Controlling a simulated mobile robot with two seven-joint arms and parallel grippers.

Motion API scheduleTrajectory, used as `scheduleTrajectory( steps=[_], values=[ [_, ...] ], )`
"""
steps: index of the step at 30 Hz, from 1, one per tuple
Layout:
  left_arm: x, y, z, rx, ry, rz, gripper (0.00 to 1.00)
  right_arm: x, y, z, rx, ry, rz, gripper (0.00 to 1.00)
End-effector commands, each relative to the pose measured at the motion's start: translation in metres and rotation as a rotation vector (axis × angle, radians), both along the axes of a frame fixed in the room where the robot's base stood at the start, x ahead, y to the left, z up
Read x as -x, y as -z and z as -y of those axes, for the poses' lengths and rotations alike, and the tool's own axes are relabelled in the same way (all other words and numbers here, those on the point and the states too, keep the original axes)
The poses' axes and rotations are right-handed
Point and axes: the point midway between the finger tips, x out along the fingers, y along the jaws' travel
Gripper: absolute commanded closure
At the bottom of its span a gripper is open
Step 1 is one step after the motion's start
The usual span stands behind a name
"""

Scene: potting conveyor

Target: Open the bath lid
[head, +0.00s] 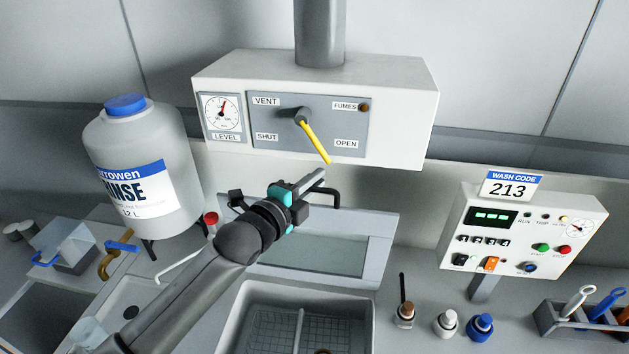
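The bath lid (376,262) is a pale grey frame with a glassy window. It stands raised and tilted behind the open basin of the bath (240,326), which has a wire basket inside. Black handle-like parts (326,190) show near the lid's upper edge, on both sides of my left gripper. My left gripper (308,184) is at that upper edge, in front of the lid. Its fingers overlap the black parts, and I cannot tell whether they are closed on them. My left arm hides the lid's left part. My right gripper is out of view.
Above the lid hangs a white vent box (410,130) with a yellow lever (315,143) pointing toward OPEN. A rinse tank (150,160) stands left. A control panel (535,235) reads wash code 213. Bottles (446,324) and a tool rack (560,322) stand at right.

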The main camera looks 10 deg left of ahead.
Motion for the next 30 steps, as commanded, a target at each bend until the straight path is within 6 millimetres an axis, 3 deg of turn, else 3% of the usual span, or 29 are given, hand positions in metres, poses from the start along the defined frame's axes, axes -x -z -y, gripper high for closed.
scheduleTrajectory(
  steps=[3, 30],
  values=[
    [0.0002, 0.0002, -0.0002, 0.0, 0.0, 0.0, 1.0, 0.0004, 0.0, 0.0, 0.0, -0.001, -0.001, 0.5],
    [0.0002, 0.0005, -0.0004, 0.0, -0.001, -0.001, 1.0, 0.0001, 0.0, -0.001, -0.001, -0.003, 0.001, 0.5]
  ],
)
